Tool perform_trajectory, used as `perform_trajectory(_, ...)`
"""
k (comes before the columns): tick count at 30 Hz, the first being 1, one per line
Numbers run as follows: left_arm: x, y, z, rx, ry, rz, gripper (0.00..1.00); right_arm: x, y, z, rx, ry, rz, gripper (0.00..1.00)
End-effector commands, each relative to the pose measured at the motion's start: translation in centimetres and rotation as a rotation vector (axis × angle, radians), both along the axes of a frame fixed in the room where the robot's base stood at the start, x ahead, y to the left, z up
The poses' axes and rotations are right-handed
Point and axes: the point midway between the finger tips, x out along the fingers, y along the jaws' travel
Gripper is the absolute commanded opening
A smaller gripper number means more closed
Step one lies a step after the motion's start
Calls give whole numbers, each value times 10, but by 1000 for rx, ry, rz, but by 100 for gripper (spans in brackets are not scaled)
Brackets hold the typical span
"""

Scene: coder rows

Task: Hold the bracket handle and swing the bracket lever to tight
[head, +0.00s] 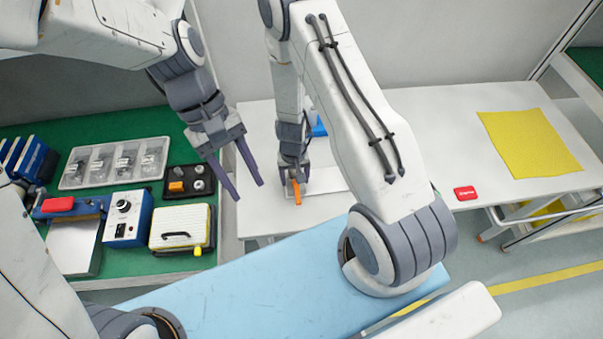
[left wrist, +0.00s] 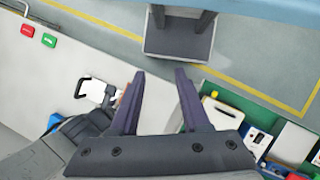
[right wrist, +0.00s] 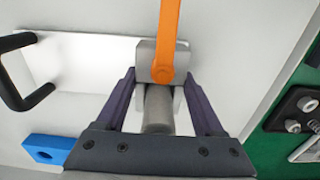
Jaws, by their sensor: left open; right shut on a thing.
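The bracket has a pale plate (head: 326,179) lying on the white table, a grey block with a post (right wrist: 158,108), an orange lever (right wrist: 169,35) and a black D-shaped handle (right wrist: 22,75). The handle also shows in the left wrist view (left wrist: 82,87); in the head view my right arm hides it. My right gripper (head: 292,180) is shut on the bracket's grey block, at the base of the orange lever (head: 297,192). The lever points away from the gripper in the right wrist view. My left gripper (head: 246,187) is open and empty, in the air left of the bracket.
A blue block (right wrist: 52,151) with a hole sits near the bracket. Left is a green bench with a parts tray (head: 115,163), a blue-and-white box (head: 127,218) and a case (head: 180,228). A red tag (head: 465,193) and yellow cloth (head: 529,142) lie right.

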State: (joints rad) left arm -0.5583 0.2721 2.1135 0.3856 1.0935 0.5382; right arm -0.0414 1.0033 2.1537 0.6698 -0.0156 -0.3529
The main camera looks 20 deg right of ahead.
Motion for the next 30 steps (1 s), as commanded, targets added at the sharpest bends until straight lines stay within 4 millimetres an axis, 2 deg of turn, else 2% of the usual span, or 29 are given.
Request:
perform_trajectory(6,35,-31,-36,102,261,347,46,0,0,0,0,0,1,0)
perform_trajectory(15,77,-60,-99,271,638,763,46,0,0,0,0,0,1,0)
perform_trajectory(22,101,-69,-156,419,950,1025,46,0,0,0,0,0,1,0)
perform_trajectory(30,114,-66,-224,612,1328,1246,46,0,0,0,0,0,1,0)
